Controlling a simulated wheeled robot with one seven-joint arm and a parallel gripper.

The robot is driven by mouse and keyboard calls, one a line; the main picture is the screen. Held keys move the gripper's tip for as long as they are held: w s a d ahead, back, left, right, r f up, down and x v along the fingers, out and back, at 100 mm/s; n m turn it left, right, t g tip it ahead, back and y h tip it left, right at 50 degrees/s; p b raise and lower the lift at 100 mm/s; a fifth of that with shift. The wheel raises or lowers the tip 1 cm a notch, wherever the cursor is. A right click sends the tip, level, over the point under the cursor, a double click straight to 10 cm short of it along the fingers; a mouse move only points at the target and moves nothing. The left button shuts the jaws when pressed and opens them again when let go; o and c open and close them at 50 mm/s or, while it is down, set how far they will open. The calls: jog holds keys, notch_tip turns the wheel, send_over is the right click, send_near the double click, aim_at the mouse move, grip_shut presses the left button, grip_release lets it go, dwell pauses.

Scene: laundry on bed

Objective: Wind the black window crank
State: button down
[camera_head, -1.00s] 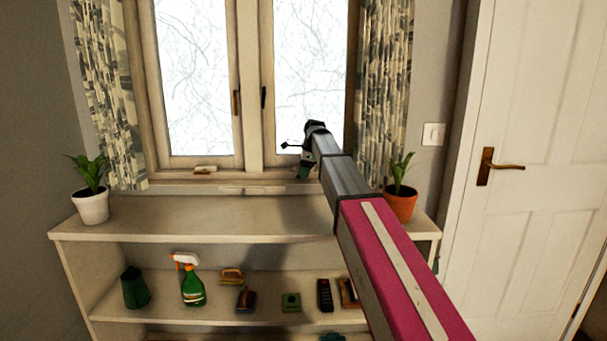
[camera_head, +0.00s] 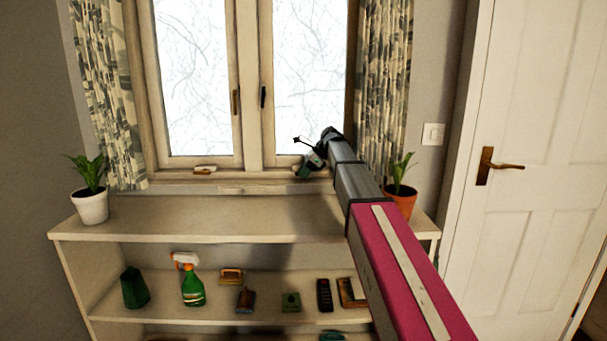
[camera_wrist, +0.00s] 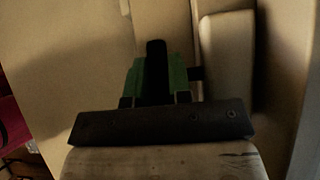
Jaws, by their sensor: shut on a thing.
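The black window crank (camera_wrist: 156,62) shows in the wrist view as a dark upright piece between the green fingers. My gripper (camera_wrist: 157,80) is shut on it, one finger on each side. In the head view my gripper (camera_head: 305,170) is low at the right window pane, just above the sill. There the crank is too small and covered by my gripper to make out. The right window (camera_head: 308,85) stands behind my gripper, with a dark handle (camera_head: 263,97) on its frame.
A white shelf unit (camera_head: 200,215) stands below the window, its top mostly bare. A plant in a white pot (camera_head: 91,206) is at its left end. A plant in an orange pot (camera_head: 403,200) is close beside my arm. Curtains (camera_head: 388,90) hang at both sides.

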jog(key=shift+w, duration=0.1)
jog(key=c, duration=1)
grip_release()
jog(key=shift+c, duration=0.2)
jog(key=shift+a, duration=0.1)
jog(key=r, duration=0.4)
jog(key=shift+a+r, duration=0.2)
jog(key=shift+a, duration=0.05)
jog(key=s+a+r, duration=0.6)
jog(key=s+a, duration=0.1)
jog(key=a, duration=0.1)
jog(key=shift+s+r, duration=0.25)
jog(key=shift+s, duration=0.15)
jog(key=shift+o, duration=0.3)
jog(key=shift+a, duration=0.1)
